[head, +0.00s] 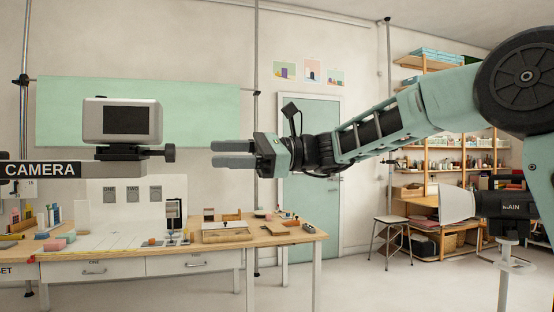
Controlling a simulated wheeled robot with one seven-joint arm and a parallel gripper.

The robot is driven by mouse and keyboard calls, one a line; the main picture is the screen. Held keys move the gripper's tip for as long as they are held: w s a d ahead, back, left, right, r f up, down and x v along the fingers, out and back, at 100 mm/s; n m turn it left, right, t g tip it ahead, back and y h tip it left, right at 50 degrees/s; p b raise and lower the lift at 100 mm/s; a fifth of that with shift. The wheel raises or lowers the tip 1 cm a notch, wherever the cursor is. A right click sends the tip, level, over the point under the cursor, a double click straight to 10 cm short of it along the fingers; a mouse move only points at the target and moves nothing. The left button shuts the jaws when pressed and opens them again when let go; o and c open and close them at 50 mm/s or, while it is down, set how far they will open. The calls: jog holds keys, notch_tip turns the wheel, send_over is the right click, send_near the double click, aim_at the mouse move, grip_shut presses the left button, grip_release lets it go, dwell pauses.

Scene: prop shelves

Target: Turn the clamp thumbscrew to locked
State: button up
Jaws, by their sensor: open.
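The clamp thumbscrew (169,153) is a small dark knob on the right side of the black clamp (120,153). The clamp sits under a grey camera (122,121) with a dark screen, at the end of a dark arm labelled CAMERA (45,169). My gripper (213,153) is open and empty, with its two grey fingers pointing left toward the thumbscrew. In the picture a gap shows between the fingertips and the knob. Whether the thumbscrew is locked cannot be told from this view.
A wooden workbench (285,236) with several small props stands below and behind. A lamp marked MAIN (503,205) is at the right, near a stool (389,222) and shelves (440,158). The space around my gripper looks clear.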

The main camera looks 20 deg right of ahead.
jog(key=d+b, duration=0.1)
jog(key=d, duration=0.9)
jog(key=shift+s, duration=0.2)
